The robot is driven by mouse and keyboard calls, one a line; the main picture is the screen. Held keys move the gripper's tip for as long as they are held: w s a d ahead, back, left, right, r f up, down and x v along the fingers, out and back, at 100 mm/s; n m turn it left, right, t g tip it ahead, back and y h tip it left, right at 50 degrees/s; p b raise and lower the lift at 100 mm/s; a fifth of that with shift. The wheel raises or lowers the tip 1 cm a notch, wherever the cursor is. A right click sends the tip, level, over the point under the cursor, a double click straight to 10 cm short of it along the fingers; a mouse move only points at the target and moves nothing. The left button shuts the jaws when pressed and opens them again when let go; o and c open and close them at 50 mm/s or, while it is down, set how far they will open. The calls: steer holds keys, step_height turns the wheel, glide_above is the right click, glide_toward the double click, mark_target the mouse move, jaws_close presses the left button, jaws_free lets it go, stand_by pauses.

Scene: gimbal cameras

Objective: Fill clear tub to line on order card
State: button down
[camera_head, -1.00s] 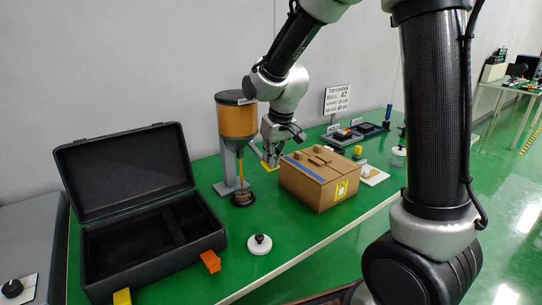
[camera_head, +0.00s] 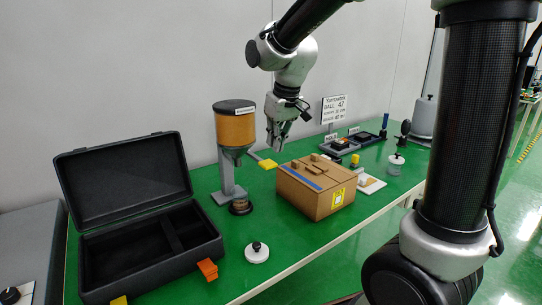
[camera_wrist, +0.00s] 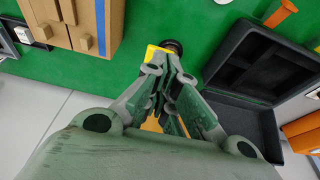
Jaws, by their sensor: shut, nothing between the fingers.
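The dispenser hopper (camera_head: 235,128) holds orange-brown material above a grey spout. Its yellow lever (camera_head: 267,163) sticks out to the right. A small round tub (camera_head: 240,206) stands under the spout; its walls and fill level are too small to read. My gripper (camera_head: 279,147) is shut and empty, just above and beside the lever, apart from it. In the wrist view my closed fingers (camera_wrist: 172,100) partly cover the yellow lever (camera_wrist: 153,53). A white sign (camera_head: 335,108) at the back reads "Yamamoto BALL 47", with smaller blurred lines; it may be the order card.
An open black case (camera_head: 140,225) lies at left. A white knobbed lid (camera_head: 257,252) is near the front edge. A cardboard box (camera_head: 315,188) stands right of the dispenser. A lidded clear jar (camera_head: 395,164) and dark trays (camera_head: 350,140) are farther right.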

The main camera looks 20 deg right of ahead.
steer(key=shift+s+v, duration=0.25)
steer(key=shift+v, duration=0.9)
steer(key=shift+s+v, duration=0.2)
steer(key=shift+v, duration=0.9)
steer(key=shift+d+f, duration=0.1)
steer(key=shift+f, duration=0.05)
steer(key=w+r, duration=0.1)
steer(key=r, duration=0.1)
steer(key=w+a+r, duration=0.1)
steer(key=w+r, duration=0.1)
steer(key=shift+w+a+r, duration=0.1)
steer(key=shift+w+r, duration=0.2)
steer(key=shift+r, duration=0.05)
glide_toward(265, 161)
steer(key=x, duration=0.5)
steer(key=shift+w+f, duration=0.1)
steer(key=shift+w, duration=0.2)
steer(key=shift+f, duration=0.55)
